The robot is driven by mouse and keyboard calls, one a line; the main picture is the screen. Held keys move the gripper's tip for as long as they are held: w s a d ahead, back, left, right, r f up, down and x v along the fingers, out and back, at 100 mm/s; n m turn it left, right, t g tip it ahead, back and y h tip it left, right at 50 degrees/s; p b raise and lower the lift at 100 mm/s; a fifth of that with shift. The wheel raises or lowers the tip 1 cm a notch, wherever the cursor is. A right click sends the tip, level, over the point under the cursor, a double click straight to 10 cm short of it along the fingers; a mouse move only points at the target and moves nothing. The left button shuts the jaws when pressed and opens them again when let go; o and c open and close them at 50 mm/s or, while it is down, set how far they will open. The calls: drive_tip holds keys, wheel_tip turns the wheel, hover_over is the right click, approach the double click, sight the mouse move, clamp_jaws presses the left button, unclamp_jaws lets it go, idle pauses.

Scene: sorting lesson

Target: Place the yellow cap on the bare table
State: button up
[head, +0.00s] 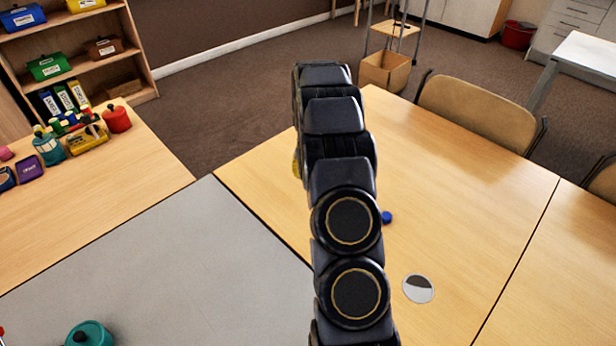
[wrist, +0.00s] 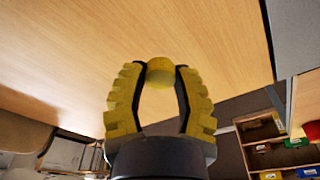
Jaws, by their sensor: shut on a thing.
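The yellow cap (wrist: 160,72) shows in the wrist view, pinched between the tips of my gripper (wrist: 161,76). The two ridged yellow fingers are shut on it. Wooden table surface (wrist: 120,35) fills the background beyond it; I cannot tell whether the cap touches the table. In the head view my dark arm reaches over the pale wooden table (head: 455,190). Only a sliver of yellow shows at the left edge of the arm, and the arm hides the cap and most of the gripper there.
On the table lie a small blue cap (head: 387,217), right beside my arm in the picture, and a round mirror-like disc (head: 418,288). A grey tabletop (head: 160,270) adjoins at left, with a teal object (head: 90,335). The table's right part is clear. A chair (head: 478,113) stands behind.

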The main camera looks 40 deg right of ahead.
drive_tip(key=w+d+f, duration=0.1)
drive_tip(key=w+f, duration=0.1)
drive_tip(key=w+d+f, duration=0.4)
drive_tip(key=f, duration=0.1)
drive_tip(key=shift+w, duration=0.1)
drive_tip(key=shift+w+d+f, duration=0.15)
drive_tip(key=shift+f, duration=1.6)
drive_tip(key=shift+f, duration=0.2)
drive_tip(key=o, duration=0.6)
drive_tip(key=shift+o, duration=0.2)
drive_tip(key=shift+r, duration=0.15)
wheel_tip(320, 180, up, 12)
drive_tip(key=s+a, duration=0.1)
drive_tip(key=shift+s+a, duration=0.15)
drive_tip(key=shift+a, duration=0.1)
